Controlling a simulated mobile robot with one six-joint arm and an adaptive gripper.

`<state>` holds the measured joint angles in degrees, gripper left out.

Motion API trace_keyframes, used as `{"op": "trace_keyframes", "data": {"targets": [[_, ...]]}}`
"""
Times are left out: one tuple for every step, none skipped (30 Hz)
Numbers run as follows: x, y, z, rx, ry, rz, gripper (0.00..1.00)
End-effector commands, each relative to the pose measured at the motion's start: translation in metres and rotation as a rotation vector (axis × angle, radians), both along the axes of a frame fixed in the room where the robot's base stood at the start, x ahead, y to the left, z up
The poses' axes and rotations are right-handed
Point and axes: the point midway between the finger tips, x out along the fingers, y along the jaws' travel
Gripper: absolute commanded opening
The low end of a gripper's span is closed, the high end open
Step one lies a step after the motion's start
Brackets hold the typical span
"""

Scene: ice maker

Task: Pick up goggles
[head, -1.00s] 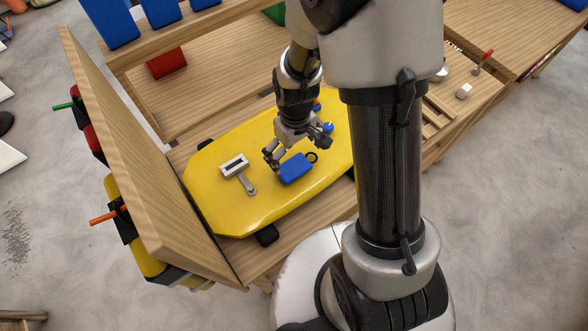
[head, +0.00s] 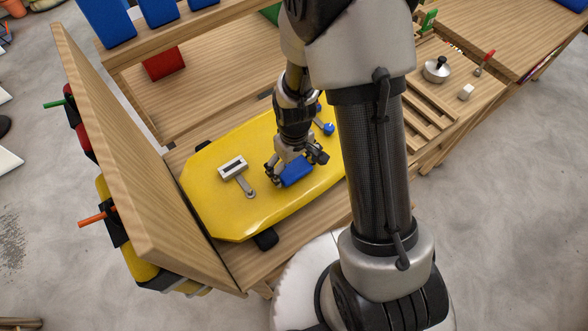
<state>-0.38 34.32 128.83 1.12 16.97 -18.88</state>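Nothing in view is plainly recognisable as goggles. A small blue object (head: 297,174) lies on the yellow board (head: 222,213). My gripper (head: 297,168) is directly over the blue object, pointing down, with its fingers spread to the left and right of it. The fingers are apart, and I cannot tell whether they touch it. The gripper hides the upper part of the blue object. A grey-white tool (head: 234,169) with a short handle lies left of it on the board.
A tall wooden panel (head: 130,150) stands along the left side. A small blue-tipped item (head: 328,129) lies behind my gripper on the board. A shelf with blue bins (head: 107,22) is at the back left. A pot lid (head: 437,69) lies on the right bench.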

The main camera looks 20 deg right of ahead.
Motion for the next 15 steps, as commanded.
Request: {"op": "trace_keyframes", "data": {"targets": [[0.0,0.0,0.0001,0.0,0.0,0.0,0.85],[0.0,0.0,0.0001,0.0,0.0,0.0,0.83],[0.0001,-0.0001,0.0001,0.0,0.0,0.0,0.81],[0.0001,-0.0001,0.0001,0.0,0.0,0.0,0.79],[0.0001,-0.0001,0.0001,0.0,0.0,0.0,0.77],[0.0001,-0.0001,0.0001,0.0,0.0,0.0,0.74],[0.0,-0.0001,0.0001,0.0,0.0,0.0,0.72],[0.0,-0.0001,0.0001,0.0,0.0,0.0,0.7],[0.0,-0.0001,0.0001,0.0,0.0,0.0,0.67],[0.0,-0.0001,0.0001,0.0,0.0,0.0,0.65],[0.0001,-0.0001,0.0001,0.0,0.0,0.0,0.63],[0.0001,-0.0001,0.0001,0.0,0.0,0.0,0.61],[0.0001,-0.0001,0.0001,0.0,0.0,0.0,0.59],[0.0001,-0.0001,0.0001,0.0,0.0,0.0,0.57],[0.0001,-0.0001,0.0002,0.0,0.0,0.0,0.57]]}}
